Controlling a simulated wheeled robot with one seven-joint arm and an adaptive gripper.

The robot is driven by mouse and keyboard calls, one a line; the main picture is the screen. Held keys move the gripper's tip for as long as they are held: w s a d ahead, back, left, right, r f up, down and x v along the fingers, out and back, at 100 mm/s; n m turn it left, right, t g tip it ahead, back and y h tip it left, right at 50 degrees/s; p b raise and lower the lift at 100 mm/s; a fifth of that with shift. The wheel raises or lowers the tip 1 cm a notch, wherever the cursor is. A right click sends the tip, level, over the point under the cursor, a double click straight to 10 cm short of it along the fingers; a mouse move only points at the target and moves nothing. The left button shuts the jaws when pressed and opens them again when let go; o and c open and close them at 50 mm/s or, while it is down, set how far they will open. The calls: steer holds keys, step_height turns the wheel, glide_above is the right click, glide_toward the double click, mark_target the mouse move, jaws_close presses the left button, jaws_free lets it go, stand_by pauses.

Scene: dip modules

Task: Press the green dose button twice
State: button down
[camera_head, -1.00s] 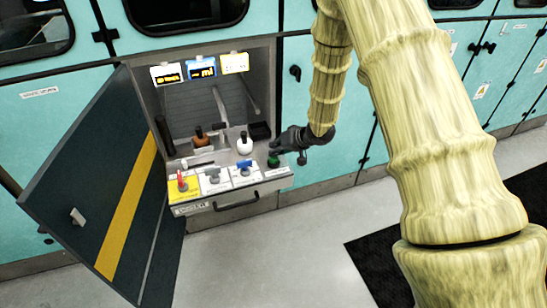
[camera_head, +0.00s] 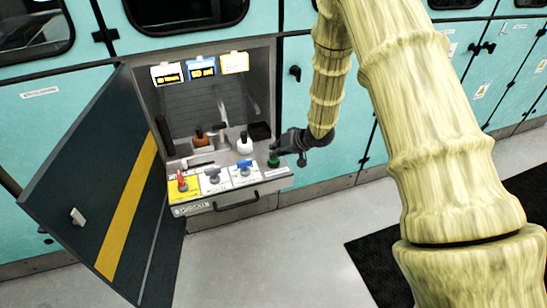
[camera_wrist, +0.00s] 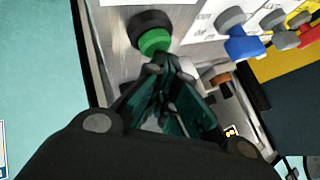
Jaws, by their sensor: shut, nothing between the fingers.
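The green dose button (camera_head: 273,161) is at the right end of the pull-out panel (camera_head: 240,205). In the wrist view the green button (camera_wrist: 155,42) has a dark collar and sits just beyond my fingertips. My gripper (camera_head: 277,148) is shut and empty, with its tips at the button in the head view. In the wrist view my gripper (camera_wrist: 160,62) has its tips close to the button's near edge. I cannot tell whether they touch it. The middle blue-framed display (camera_head: 203,72) shows lit characters too small to read surely.
A blue-handled valve (camera_head: 243,168), a grey one (camera_head: 213,177) and a red one (camera_head: 182,183) stand left of the button. A white bottle (camera_head: 244,143) and a brown bottle (camera_head: 200,138) stand behind. The open cabinet door (camera_head: 100,190) is at the left.

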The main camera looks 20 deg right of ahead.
steer(key=shift+r, duration=0.1)
steer(key=shift+r+p, duration=0.9)
steer(key=shift+p, duration=0.35)
steer(key=shift+r, duration=0.1)
step_height(320, 180, up, 5)
steer(key=p, duration=0.5)
stand_by(1.6)
